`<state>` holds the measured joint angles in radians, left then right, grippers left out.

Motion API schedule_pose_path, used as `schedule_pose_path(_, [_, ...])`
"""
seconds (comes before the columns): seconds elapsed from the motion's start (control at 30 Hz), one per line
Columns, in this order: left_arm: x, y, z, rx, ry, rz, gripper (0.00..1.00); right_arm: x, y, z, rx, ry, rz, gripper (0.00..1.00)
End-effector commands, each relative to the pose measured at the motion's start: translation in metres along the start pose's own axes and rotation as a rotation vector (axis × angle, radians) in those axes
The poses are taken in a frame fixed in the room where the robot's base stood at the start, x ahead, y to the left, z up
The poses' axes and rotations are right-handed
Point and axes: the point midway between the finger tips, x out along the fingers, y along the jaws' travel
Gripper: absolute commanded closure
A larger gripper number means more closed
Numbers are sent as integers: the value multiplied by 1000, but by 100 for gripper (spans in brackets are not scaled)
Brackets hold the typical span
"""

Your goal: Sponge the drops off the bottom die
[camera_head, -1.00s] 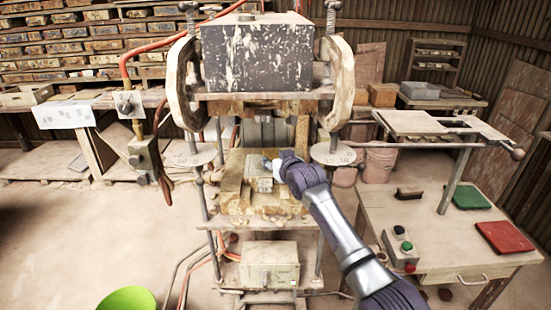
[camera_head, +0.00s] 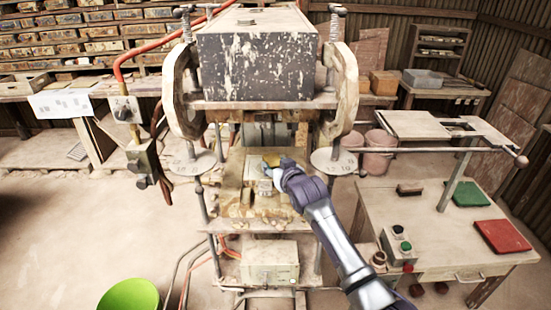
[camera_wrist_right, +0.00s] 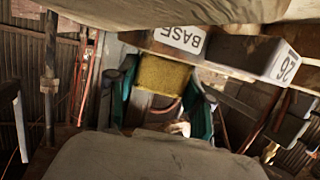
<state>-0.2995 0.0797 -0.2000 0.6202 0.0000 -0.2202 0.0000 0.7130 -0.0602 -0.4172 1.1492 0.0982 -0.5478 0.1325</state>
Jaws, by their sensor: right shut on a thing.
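My right gripper (camera_head: 274,168) reaches in from the right, between the upper block and the bottom die (camera_head: 257,202) of the press. It is shut on a yellow sponge (camera_head: 271,158), which shows only as a small patch beside the fingers in the head view. In the right wrist view the sponge (camera_wrist_right: 163,78) sits between the dark green fingers (camera_wrist_right: 160,105). The die is a worn, yellow-stained block on the press's lower plate. I cannot make out drops on it, and the gripper partly covers it. My left gripper is not in view.
The heavy speckled upper block (camera_head: 256,62) hangs above my right gripper, with upright rods on both sides. A side table (camera_head: 440,235) at the right holds a button box (camera_head: 397,243), a green pad (camera_head: 469,193) and a red pad (camera_head: 502,237). A green bowl (camera_head: 130,294) is on the floor.

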Motion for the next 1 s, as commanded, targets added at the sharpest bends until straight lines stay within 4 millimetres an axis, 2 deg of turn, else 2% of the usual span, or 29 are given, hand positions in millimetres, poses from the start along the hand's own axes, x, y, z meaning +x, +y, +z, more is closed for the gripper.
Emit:
schedule_pose_path(0.03, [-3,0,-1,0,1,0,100,-1,-1,13,2,-27,0,80])
schedule_pose_path(0.1, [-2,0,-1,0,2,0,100,-2,-2,14,2,-28,0,80])
schedule_pose_path(0.37, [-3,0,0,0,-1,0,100,-2,-3,15,3,-30,-2,80])
schedule_pose_path(0.6, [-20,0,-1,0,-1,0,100,-19,-11,16,4,-30,-4,80])
schedule_pose_path(0.8, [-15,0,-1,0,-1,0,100,-30,-16,21,4,-28,-4,80])
schedule_pose_path(1.0, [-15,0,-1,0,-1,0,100,-32,-16,21,4,-28,-3,80])
